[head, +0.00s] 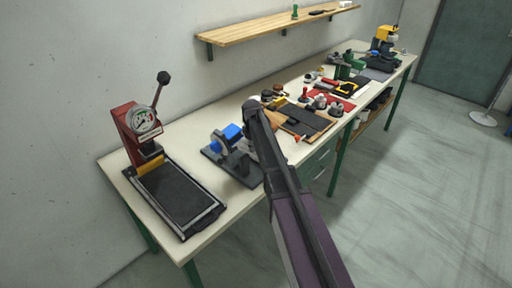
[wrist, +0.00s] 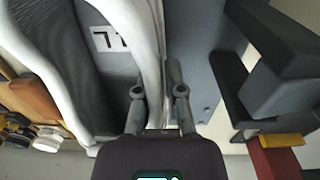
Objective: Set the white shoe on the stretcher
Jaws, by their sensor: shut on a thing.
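The white shoe (wrist: 148,22) fills the upper left of the wrist view, with a grey lining and a light label marked with dark figures inside. My gripper (wrist: 158,88) is shut on the shoe's white edge, one finger on each side of it. The stretcher, with a dark base and a blue block (head: 232,132), stands on the bench in the head view, just left of my arm. A blue-grey plate (wrist: 192,60), perhaps its base, lies right of the shoe in the wrist view. In the head view my arm hides most of the shoe and gripper.
A red press with a gauge (head: 145,122) and a black tray (head: 178,195) stands at the bench's left end. Behind my arm are a dark mat (head: 306,121) and several small tools. A wooden shelf (head: 265,32) hangs above.

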